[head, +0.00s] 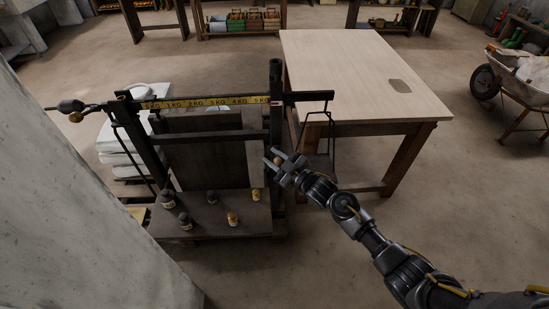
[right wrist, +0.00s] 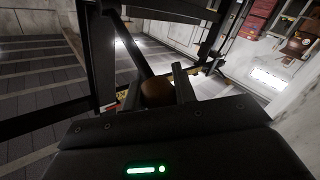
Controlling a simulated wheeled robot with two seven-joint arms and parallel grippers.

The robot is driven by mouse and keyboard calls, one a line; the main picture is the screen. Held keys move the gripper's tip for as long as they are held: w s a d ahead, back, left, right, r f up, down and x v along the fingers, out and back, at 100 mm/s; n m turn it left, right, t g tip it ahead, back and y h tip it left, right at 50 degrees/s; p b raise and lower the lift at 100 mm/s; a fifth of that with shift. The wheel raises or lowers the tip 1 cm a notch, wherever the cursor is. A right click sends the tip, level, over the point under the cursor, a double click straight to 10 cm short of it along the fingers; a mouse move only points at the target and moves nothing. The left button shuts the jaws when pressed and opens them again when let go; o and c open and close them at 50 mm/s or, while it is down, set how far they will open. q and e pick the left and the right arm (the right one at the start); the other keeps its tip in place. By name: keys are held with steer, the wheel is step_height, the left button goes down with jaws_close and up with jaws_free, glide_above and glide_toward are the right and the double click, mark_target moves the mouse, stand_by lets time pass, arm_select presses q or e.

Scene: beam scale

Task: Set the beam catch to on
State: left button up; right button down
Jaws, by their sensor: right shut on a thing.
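The beam scale (head: 216,136) has a dark frame and a yellow beam (head: 205,102) marked in KG along its top. My right gripper (head: 279,160) is at the lower part of the frame's right post. It is shut on a small brown round knob, seen between the fingers in the right wrist view (right wrist: 157,92). The knob looks like the handle of the beam catch. The fingers hide much of it, and I cannot read its on or off setting. My left gripper is not in view.
Several small weights (head: 232,218) stand on the scale's platform. A wooden table (head: 345,70) stands close on the right, with a hanging hook frame (head: 318,97) between it and the post. A concrete wall (head: 70,220) is at the left. The floor at the front right is clear.

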steer(key=w+r+m+g+h+p, duration=0.2)
steer(key=w+r+m+g+p, duration=0.1)
steer(key=p, duration=0.6)
steer(key=shift+w+r+m+g, duration=0.3)
steer(key=shift+w+r+g, duration=0.5)
steer(key=c, duration=1.1)
jaws_free()
steer(key=b+v, duration=0.1)
steer(key=v, duration=0.9)
steer(key=shift+s+d+r, duration=0.2)
steer(key=shift+s+r, duration=0.05)
